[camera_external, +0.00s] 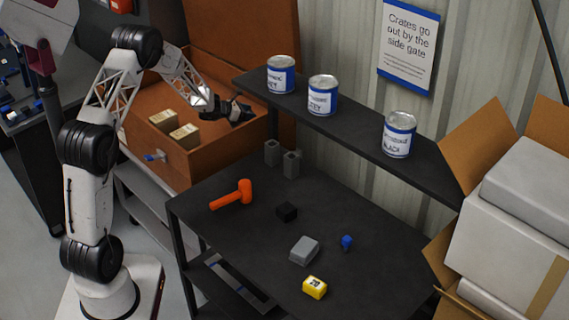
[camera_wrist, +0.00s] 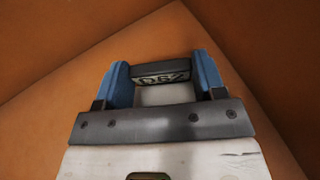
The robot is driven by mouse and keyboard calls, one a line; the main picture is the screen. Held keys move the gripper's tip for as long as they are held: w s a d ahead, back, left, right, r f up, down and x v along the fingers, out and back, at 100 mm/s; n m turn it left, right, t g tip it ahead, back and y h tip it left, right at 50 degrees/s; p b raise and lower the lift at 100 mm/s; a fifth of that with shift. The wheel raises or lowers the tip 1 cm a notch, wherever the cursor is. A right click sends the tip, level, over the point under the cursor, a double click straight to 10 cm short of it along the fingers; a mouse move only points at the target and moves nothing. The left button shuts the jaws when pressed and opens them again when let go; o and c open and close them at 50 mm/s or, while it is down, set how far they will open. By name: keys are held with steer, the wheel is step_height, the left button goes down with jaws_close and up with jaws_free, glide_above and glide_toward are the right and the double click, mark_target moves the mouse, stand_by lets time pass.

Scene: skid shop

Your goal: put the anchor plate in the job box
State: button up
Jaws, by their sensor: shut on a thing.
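The job box (camera_external: 185,172) is the orange-brown chest at the back left, with its lid (camera_external: 240,45) up. My gripper (camera_external: 243,112) is over the box's right part, near its right wall. In the wrist view, the blue fingers of my gripper (camera_wrist: 163,74) are shut on a dark grey piece with pale lettering, which I take as the anchor plate (camera_wrist: 161,70). Orange-brown box surfaces fill the view around it. Whether the plate touches the box cannot be told. In the external view the plate cannot be made out from the dark gripper.
Two tan boxes (camera_external: 184,135) are inside the job box at the left. A shelf (camera_external: 350,125) with three cans (camera_external: 322,95) stands right of my gripper. The dark table (camera_external: 245,245) holds an orange mallet (camera_external: 232,195) and several small blocks. An open carton (camera_external: 510,240) is far right.

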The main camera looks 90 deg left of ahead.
steer(key=shift+f, duration=1.75)
steer(key=shift+f, duration=0.15)
steer(key=o, duration=1.4)
